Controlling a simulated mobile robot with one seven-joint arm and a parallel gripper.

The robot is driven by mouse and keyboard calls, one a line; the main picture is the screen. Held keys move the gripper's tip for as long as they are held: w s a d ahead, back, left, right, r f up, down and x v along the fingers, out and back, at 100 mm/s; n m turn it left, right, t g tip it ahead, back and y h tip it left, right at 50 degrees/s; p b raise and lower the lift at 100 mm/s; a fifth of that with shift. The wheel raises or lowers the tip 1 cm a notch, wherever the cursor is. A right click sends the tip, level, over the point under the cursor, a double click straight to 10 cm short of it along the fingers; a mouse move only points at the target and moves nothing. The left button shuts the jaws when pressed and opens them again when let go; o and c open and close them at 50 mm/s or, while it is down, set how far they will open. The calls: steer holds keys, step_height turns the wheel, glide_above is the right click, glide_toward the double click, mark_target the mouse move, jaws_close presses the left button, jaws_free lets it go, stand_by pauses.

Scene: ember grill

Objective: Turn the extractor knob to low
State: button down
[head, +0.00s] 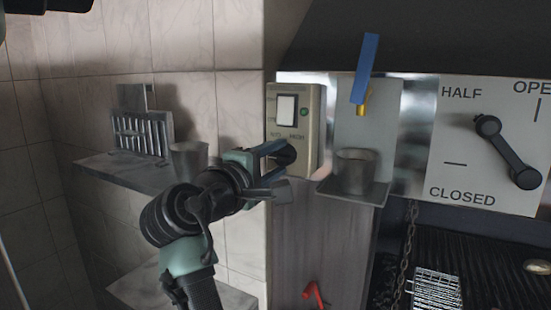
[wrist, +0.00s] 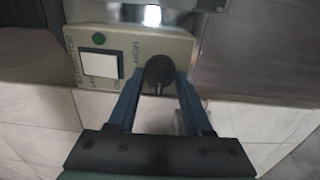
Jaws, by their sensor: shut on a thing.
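The extractor panel (head: 312,125) is a beige box on the wall, with a white rocker switch (head: 287,109) and a small green light (head: 303,111). Below the switch is the black round extractor knob (head: 289,157); it also shows in the wrist view (wrist: 159,72). My gripper (head: 283,165) is at the knob, and in the wrist view its two blue fingers (wrist: 158,85) stand on either side of the knob, shut on it. The word HIGH is readable beside the knob in the wrist view. The knob's exact pointer direction is hard to tell.
Right of the panel, a metal cup (head: 354,170) stands on a small shelf under a blue-handled tap (head: 366,68). Further right is a damper plate (head: 466,150) with a black lever (head: 508,152). A wall shelf (head: 120,170) at left holds a slotted rack (head: 138,132) and a cup (head: 188,160).

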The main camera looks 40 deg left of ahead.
steer(key=shift+c, duration=1.7)
jaws_free()
steer(key=shift+s, duration=0.1)
steer(key=b+v, duration=0.6)
steer(key=v, duration=0.6)
steer(key=shift+s, duration=0.4)
